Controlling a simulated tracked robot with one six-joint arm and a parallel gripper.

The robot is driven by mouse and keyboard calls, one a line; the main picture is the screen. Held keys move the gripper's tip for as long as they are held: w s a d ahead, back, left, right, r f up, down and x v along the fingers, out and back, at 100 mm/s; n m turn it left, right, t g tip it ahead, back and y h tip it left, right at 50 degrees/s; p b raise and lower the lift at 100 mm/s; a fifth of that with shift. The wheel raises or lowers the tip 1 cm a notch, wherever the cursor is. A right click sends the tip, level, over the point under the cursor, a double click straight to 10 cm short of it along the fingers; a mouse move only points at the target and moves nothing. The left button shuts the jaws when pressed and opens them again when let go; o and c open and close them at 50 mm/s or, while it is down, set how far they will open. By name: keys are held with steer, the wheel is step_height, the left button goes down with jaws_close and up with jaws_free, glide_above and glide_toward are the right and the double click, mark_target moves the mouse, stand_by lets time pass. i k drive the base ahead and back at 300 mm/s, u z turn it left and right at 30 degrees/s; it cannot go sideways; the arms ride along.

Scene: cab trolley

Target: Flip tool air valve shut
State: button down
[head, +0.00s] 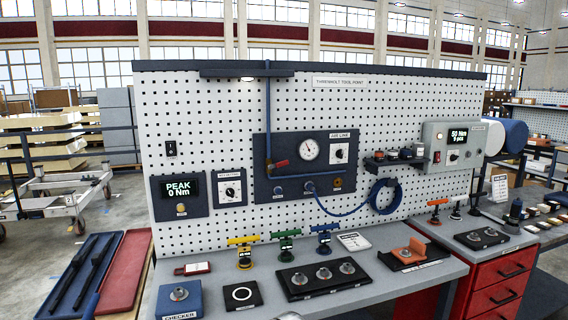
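A red valve lever (281,163) sits on the dark air line panel (262,145), at the foot of a vertical blue pipe (267,110). The lever points right and slightly up, roughly across the pipe. No label on the lever can be read, so I cannot tell whether the valve is open or shut. A round white gauge (309,149) and a small white dial plate (340,152) are to its right. A blue hose (345,213) runs from a lower fitting to a coil (385,196). My gripper is not in view.
The panel hangs on a white pegboard (215,110) behind a grey workbench (375,280). Yellow (243,252), green (286,245) and blue (324,238) T-handled tools stand on the bench below the panel. A PEAK display (181,190) is to the left. The space directly before the lever looks clear.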

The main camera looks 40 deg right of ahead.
mark_target(282, 163)
steer(key=u, duration=0.05)
steer(key=i, duration=1)
steer(key=z, duration=0.05)
